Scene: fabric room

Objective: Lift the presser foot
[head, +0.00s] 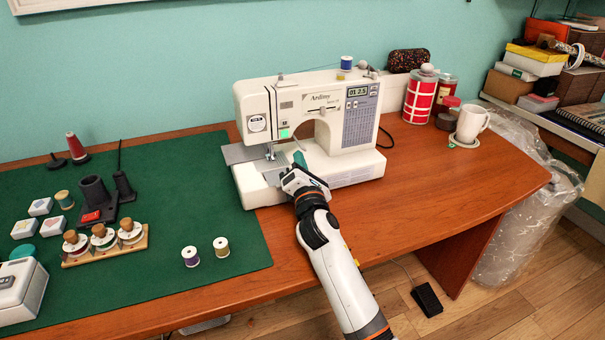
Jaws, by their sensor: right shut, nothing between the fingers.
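A white sewing machine (318,112) stands on the wooden desk, with its needle area facing left. Its presser foot (271,154) shows small under the head, above the grey plate; its exact height is too small to tell. My right arm comes in from the bottom. My right gripper (292,168) is at the machine's front, just right of the presser foot and low by the machine's bed. Its fingers are shut and hold nothing. I cannot tell whether it touches the machine. The presser foot lever is not clearly visible. My left gripper is not in view.
A green mat (170,240) on the left holds spools (221,246), a wooden rack (105,246) and a black holder (97,197). Red tins (419,97) and a white mug (471,124) stand at the right. The desk's front right (440,190) is clear.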

